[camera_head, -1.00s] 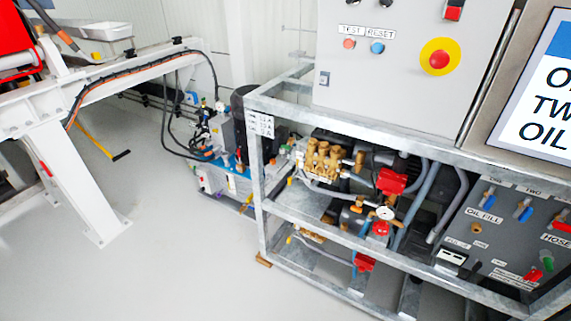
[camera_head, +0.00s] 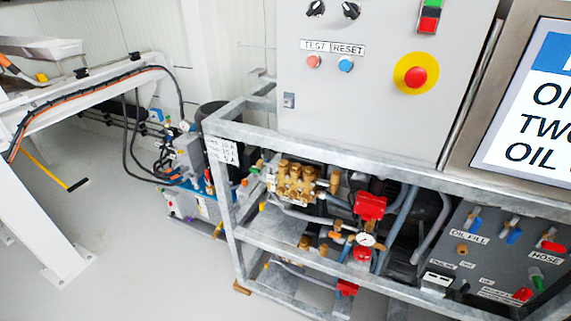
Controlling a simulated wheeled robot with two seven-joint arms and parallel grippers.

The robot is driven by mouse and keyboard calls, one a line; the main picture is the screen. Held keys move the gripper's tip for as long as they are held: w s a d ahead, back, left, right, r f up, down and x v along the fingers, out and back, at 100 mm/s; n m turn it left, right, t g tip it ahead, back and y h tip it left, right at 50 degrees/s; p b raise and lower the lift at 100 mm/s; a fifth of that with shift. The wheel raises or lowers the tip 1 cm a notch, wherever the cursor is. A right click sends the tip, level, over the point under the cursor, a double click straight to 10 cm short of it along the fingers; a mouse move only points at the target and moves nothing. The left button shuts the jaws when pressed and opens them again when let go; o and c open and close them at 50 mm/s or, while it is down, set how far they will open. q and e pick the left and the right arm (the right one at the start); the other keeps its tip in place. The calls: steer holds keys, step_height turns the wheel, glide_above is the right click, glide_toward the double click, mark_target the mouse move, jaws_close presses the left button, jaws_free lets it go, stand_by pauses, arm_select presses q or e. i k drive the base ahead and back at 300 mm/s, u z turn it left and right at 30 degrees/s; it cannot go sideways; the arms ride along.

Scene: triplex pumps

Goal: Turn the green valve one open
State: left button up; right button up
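A small green valve handle (camera_head: 537,279) sticks out from the dark grey valve panel (camera_head: 480,255) at the lower right. It hangs near the panel's right side, below a red handle (camera_head: 553,247) and beside a lower red handle (camera_head: 523,294). Its label is too small to read, and I cannot tell whether it is open or shut. Two blue valve handles (camera_head: 515,236) (camera_head: 473,225) sit along the top of the panel. Neither of my grippers shows in the view.
A galvanised frame (camera_head: 345,160) holds brass pumps (camera_head: 297,181), hoses and a gauge (camera_head: 366,239). Above it stand a grey control box (camera_head: 370,110) with a red emergency button (camera_head: 416,76) and a large screen (camera_head: 535,105). The floor (camera_head: 130,270) at left is clear.

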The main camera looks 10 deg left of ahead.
mark_target(256, 170)
steer(key=u, duration=0.15)
steer(key=i, duration=0.85)
steer(key=u, duration=0.55)
